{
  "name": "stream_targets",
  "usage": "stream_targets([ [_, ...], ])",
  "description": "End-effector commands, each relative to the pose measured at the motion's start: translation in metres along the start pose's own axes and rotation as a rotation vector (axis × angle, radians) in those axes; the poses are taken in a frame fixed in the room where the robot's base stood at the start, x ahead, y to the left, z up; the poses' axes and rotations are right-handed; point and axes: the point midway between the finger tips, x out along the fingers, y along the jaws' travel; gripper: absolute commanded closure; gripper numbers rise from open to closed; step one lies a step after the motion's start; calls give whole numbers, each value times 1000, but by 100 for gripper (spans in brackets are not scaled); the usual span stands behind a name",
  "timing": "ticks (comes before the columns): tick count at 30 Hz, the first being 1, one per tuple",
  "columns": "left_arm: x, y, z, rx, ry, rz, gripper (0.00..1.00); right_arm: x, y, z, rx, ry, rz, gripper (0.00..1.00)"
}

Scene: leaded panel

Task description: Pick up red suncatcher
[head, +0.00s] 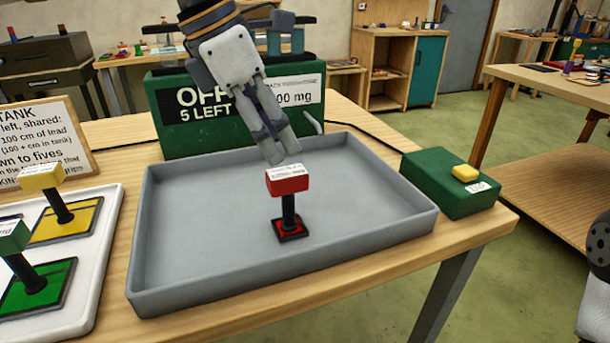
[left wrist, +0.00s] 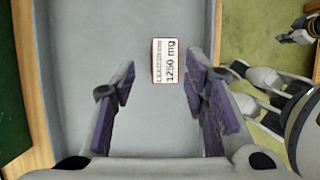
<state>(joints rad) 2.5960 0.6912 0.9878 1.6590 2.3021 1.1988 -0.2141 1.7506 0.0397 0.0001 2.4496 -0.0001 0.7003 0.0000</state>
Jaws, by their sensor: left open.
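The red suncatcher (head: 288,181) stands upright in the grey tray, a red block with a white label on a black stem and a red-and-black square base. My left gripper (head: 280,155) points down close above and behind its red block. In the left wrist view the suncatcher's labelled top (left wrist: 167,60), reading 1250 mg, lies ahead between the lines of the open purple-padded fingers (left wrist: 160,80). Nothing is held between them. My right arm shows only in part at the right edge of the head view, and its finger state is unclear.
The grey tray (head: 190,285) has raised walls and is otherwise empty. Behind it stands a green scale box (head: 170,125). A white tray (head: 110,240) with yellow (head: 42,177) and green (head: 14,237) suncatchers is at left. A green box with a yellow button (head: 466,173) is at right.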

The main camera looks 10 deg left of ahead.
Motion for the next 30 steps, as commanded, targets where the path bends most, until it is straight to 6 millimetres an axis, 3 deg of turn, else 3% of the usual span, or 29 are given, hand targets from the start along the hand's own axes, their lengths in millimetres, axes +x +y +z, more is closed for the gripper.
stream_targets([
  [6, 51, 0, -2, 0, 8, -5, 59, 4, 0, 5, 0, -19, 1, 100],
  [18, 113, 1, -8, 1, 7, -2, 59, 5, 0, 5, 1, -21, 1, 100],
  [26, 118, 2, -8, 0, 4, 0, 59, 5, 0, 5, 1, -21, 1, 100],
  [30, 117, 2, -8, 0, 4, 0, 89, 5, 0, 5, 0, -21, 1, 100],
])
